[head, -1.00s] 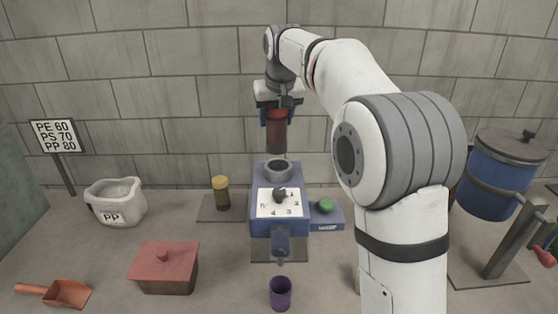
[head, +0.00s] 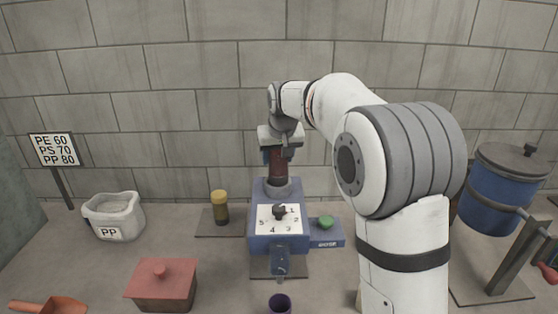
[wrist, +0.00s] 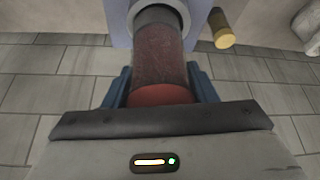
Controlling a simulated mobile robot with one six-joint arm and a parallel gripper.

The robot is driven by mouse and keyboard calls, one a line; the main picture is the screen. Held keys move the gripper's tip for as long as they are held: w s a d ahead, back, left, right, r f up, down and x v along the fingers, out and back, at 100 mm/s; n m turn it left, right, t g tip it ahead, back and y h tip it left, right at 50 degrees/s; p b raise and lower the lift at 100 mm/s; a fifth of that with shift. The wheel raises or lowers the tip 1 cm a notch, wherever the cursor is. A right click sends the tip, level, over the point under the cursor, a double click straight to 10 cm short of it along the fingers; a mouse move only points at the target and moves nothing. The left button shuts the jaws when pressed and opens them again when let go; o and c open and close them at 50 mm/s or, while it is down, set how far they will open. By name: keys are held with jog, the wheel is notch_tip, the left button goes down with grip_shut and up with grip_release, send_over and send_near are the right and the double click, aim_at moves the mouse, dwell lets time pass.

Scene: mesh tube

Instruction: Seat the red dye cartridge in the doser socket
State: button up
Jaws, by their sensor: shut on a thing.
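The red dye cartridge (head: 278,168) is upright between the jaws of my gripper (head: 278,155). Its lower end is at the grey ring socket (head: 278,190) on top of the blue doser (head: 262,243) and appears to be inside the ring. In the wrist view, the blue fingers sit on both sides of the red cartridge (wrist: 157,60), and its far end meets the grey socket ring (wrist: 160,14). How deep it sits is hidden. The doser front carries a white dial with a black knob (head: 280,212).
A yellow-capped jar (head: 220,208) stands left of the doser and a green button (head: 326,222) right of it. A PP sack (head: 114,216), a red lidded box (head: 162,285), an orange scoop (head: 60,306) and a purple cup (head: 280,304) surround it. A blue drum (head: 497,185) stands right.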

jog(key=o, duration=1)
jog(key=shift+s+f+g, duration=0.15)
jog(key=shift+f, duration=0.45)
jog(key=shift+s+f+g, duration=0.1)
jog(key=shift+f+g, duration=0.05)
jog(key=shift+f, duration=0.45)
jog(key=o, duration=0.3)
jog(key=shift+s+a, duration=0.15)
jog(key=shift+o, duration=0.9)
jog(key=shift+r, duration=0.6)
jog(key=w+a+v, duration=0.1)
jog(key=v, duration=0.8)
jog(key=s+d+f, duration=0.4)
jog(key=s+f, duration=0.1)
jog(key=s, duration=0.6)
jog(key=s+d+f+m+g, duration=0.1)
jog(key=s+d+f, duration=0.4)
jog(key=s, duration=0.5)
jog(key=s+d+f+m+h, duration=0.1)
jog(key=s+d+f, duration=0.4)
jog(key=s, duration=0.6)
jog(key=shift+s+d+b, duration=0.2)
jog(key=shift+s+b, duration=0.15)
jog(key=shift+b, duration=0.05)
